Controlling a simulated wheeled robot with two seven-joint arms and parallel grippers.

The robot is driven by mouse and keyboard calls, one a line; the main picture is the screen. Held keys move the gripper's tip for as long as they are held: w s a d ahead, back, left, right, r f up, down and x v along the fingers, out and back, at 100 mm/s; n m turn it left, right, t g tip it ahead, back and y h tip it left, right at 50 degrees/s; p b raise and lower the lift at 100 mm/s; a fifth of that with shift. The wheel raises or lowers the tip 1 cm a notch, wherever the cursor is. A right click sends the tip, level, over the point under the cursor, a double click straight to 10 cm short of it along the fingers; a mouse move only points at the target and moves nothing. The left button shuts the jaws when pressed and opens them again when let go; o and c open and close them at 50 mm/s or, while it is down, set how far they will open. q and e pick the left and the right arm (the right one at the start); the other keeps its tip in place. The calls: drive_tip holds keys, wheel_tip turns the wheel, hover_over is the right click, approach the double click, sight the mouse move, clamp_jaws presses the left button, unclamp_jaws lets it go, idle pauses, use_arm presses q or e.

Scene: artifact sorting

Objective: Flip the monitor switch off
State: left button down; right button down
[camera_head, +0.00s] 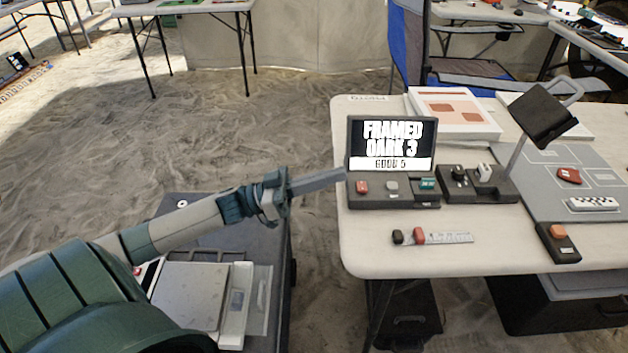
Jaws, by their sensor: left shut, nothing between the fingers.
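The monitor (391,143) stands on the table's left part. Its screen is lit and reads "FRAMED DARK 3" with a smaller line below. Its dark console base holds a red control (362,187), a grey switch (391,187) and a teal control (427,184). I cannot tell which one is the monitor switch or how it is set. My left gripper (338,176) is shut and empty. Its tips are just left of the console by the table's left edge, apparently apart from it. My right gripper is out of view.
A second control box (478,187) sits right of the console. A small strip with dark and red pieces (432,238) lies in front. A tilted dark device on a stand (545,113), a grey mat (540,195) and a white box (452,110) take up the table's right and back.

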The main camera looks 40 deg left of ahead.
sight(362, 187)
use_arm(q)
drive_tip(key=x, duration=0.3)
drive_tip(key=f, duration=0.2)
drive_tip(key=shift+d+f, duration=0.25)
drive_tip(key=shift+f, duration=0.15)
drive_tip(key=shift+s+d+f, duration=0.1)
drive_tip(key=shift+f, duration=0.45)
drive_tip(key=shift+f+m+b, duration=0.4)
drive_tip(key=shift+m+b, duration=0.05)
drive_tip(key=shift+m, duration=0.15)
drive_tip(key=shift+g+h, duration=0.3)
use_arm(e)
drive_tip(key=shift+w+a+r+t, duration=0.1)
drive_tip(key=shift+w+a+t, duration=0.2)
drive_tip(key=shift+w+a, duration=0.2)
use_arm(q)
drive_tip(key=shift+r, duration=0.1)
